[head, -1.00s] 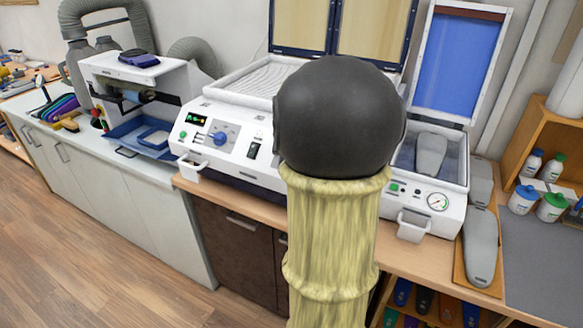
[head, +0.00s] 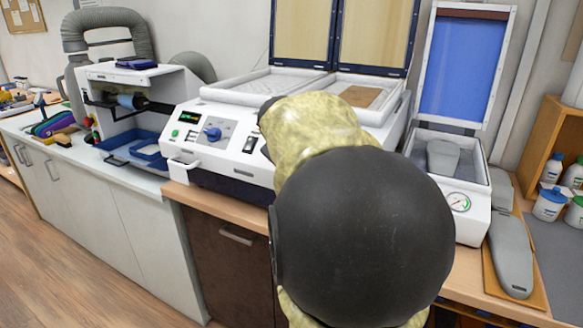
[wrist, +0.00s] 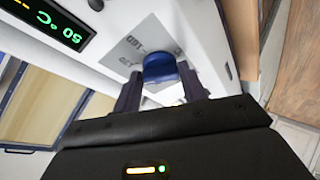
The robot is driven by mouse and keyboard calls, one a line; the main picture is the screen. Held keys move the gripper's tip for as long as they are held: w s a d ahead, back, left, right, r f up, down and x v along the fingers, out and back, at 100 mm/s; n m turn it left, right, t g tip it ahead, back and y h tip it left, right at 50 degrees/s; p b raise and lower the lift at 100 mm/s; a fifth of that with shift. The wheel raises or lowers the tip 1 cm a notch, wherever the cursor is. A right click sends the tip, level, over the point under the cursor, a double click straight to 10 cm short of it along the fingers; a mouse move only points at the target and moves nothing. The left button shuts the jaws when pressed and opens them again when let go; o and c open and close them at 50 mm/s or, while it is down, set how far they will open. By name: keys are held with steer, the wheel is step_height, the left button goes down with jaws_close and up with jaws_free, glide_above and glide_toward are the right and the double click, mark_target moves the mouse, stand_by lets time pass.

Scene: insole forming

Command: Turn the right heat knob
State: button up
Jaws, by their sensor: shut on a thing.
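In the wrist view, a blue knob (wrist: 159,66) on a grey printed dial plate sits between the two dark fingers of my gripper (wrist: 161,84). The fingers are on either side of the knob and shut on it. In the head view my arm hides the gripper and the knob it holds. Another blue knob (head: 212,133) shows on the left control panel of the white heating machine (head: 240,185). A lit display (wrist: 48,24) in the wrist view shows green digits, seemingly 50 °C.
Two framed lids (head: 338,35) stand raised behind the machine. A white press with a raised blue lid (head: 461,68) and a gauge (head: 458,202) stands to the right. A grinder (head: 122,95) with blue trays is at the left.

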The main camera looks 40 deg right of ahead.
steer(key=m+b, duration=0.1)
steer(key=b, duration=0.1)
steer(key=m+b, duration=0.1)
steer(key=b, duration=0.1)
steer(key=shift+a+f+m+h+b, duration=0.15)
steer(key=shift+f+m+h+b, duration=0.15)
steer(key=shift+f+h, duration=0.1)
steer(key=shift+r+m+h+b, duration=0.1)
steer(key=shift+m+h+b, duration=0.2)
steer(key=shift+m+b, duration=0.7)
steer(key=shift+r+b, duration=0.1)
steer(key=shift+b, duration=0.25)
steer(key=o, duration=1)
steer(key=shift+r, duration=0.1)
